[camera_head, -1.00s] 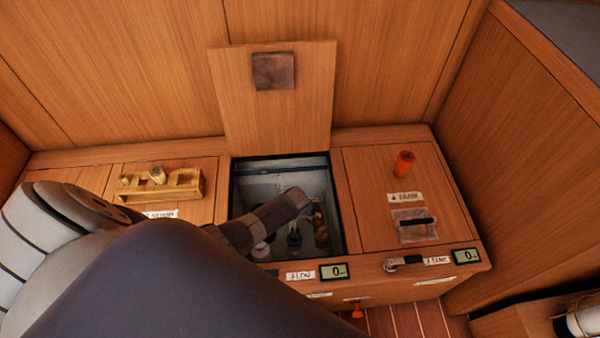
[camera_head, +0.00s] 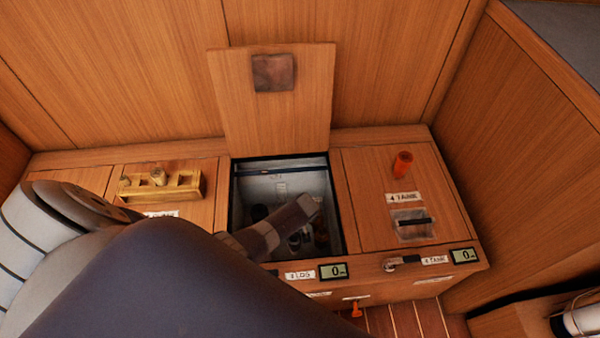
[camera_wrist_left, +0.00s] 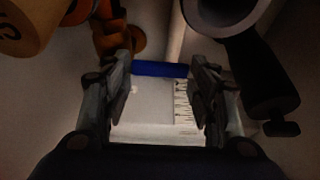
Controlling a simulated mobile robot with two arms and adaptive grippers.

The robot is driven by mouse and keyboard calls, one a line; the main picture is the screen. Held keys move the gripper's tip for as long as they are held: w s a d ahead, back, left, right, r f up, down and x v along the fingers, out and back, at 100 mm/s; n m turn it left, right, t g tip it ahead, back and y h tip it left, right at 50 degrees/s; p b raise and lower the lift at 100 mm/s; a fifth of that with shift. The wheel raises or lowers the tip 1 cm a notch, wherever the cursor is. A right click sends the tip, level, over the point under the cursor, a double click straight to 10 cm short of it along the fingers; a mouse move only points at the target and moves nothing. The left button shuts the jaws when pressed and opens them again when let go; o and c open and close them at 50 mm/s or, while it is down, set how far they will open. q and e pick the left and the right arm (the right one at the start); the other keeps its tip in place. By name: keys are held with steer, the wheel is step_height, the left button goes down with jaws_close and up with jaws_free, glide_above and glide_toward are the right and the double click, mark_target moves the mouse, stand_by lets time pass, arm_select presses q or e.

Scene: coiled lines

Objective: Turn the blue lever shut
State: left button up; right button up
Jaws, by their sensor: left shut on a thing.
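The blue lever (camera_wrist_left: 160,69) shows in the left wrist view as a short blue bar lying crosswise between my fingers. My left gripper (camera_wrist_left: 158,78) is shut on it, with one finger at each end of the bar. In the head view my left arm reaches down into the open locker (camera_head: 336,240), and its wrist covers much of the inside. The lever and the fingertips cannot be made out there. A pale plate with dark markings (camera_wrist_left: 160,105) lies behind the lever in the wrist view. My right gripper is not in view.
The locker's lid (camera_head: 270,120) stands open behind the opening. In the wrist view an orange-brown fitting (camera_wrist_left: 112,35) and a dark pipe part (camera_wrist_left: 255,60) crowd the lever.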

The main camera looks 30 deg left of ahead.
arm_select(q)
steer(key=o, duration=1.5)
steer(key=shift+s+f, duration=0.15)
steer(key=shift+f, duration=0.1)
steer(key=shift+r, duration=0.15)
steer(key=shift+v, duration=5.95)
